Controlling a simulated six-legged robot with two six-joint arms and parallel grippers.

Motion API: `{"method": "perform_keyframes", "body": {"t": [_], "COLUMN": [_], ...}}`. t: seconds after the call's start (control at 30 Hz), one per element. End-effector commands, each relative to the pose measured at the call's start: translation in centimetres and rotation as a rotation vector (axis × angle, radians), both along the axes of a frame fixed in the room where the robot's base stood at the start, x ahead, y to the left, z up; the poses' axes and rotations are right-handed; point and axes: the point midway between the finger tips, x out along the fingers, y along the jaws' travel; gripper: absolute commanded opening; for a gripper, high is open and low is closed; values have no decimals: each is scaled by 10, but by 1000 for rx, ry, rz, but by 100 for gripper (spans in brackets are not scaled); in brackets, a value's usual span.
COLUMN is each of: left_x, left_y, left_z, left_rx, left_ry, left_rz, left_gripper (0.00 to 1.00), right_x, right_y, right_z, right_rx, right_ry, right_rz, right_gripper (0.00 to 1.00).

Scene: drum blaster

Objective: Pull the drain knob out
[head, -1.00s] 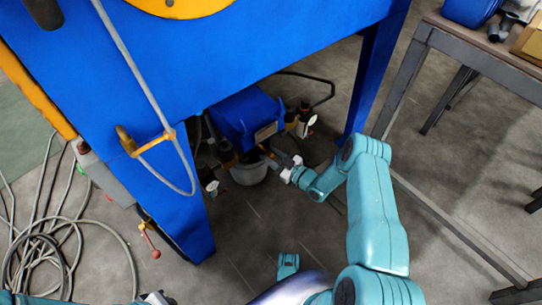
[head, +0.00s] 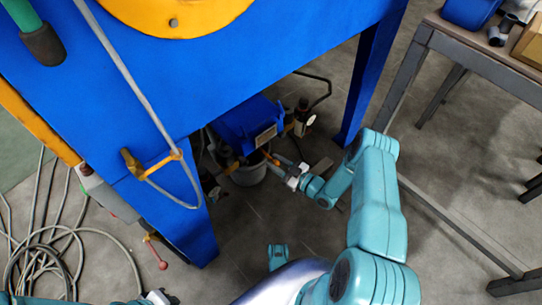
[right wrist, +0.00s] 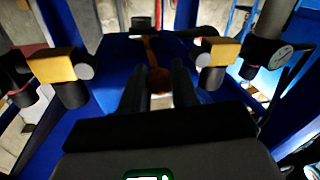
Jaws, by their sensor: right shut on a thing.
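The drain knob is a small orange-brown piece under the blue cabinet; in the right wrist view the knob (right wrist: 159,80) sits between the two dark fingers. In the head view an orange bit of the knob (head: 269,157) shows at the fingertips, beside a grey bucket. My right gripper (head: 278,163) reaches in from the right, under the cabinet, and is shut on the knob. Whether the knob is in or out is too small to tell. My left gripper (head: 160,297) is partly in view at the bottom edge, far from the knob; its fingers are unclear.
The blue cabinet (head: 225,70) overhangs the spot, with legs on both sides. A grey bucket (head: 248,174) stands just below the blue filter unit (head: 243,122). A gauge (right wrist: 282,56) is at right in the wrist view. A metal table (head: 480,55) stands right; hoses (head: 45,255) lie left.

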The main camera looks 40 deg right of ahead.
Motion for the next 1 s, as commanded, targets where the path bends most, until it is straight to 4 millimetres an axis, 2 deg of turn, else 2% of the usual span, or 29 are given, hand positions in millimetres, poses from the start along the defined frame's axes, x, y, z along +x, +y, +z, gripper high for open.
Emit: {"method": "perform_keyframes", "body": {"t": [0.1, 0.2, 0.5, 0.53, 0.6, 0.87, 1.0], "left_x": [-4, -4, -5, -5, -4, -4, -6], "left_y": [-1, -1, -1, -1, -1, -1, -1], "left_z": [5, 5, 5, 5, 5, 5, 9], "left_rx": [-2, -2, -2, -2, -2, -2, -3], "left_ry": [12, 14, 15, 14, 14, 14, 18], "left_rz": [-2, -2, -2, -2, -2, -2, -2], "left_gripper": [0, 0, 0, 0, 0, 0, 0], "right_x": [-22, -31, -37, -37, -36, -34, -41], "right_y": [-3, -3, -3, -3, -2, -2, -5], "right_z": [-2, -2, -2, -2, -1, -1, 0], "right_rx": [3, 2, 4, 4, 4, 2, 3], "right_ry": [10, 7, 5, 5, 5, 3, 4], "right_rz": [-11, -8, -7, -7, -6, -4, -5], "right_gripper": [0, 0, 0, 33, 52, 52, 52]}}
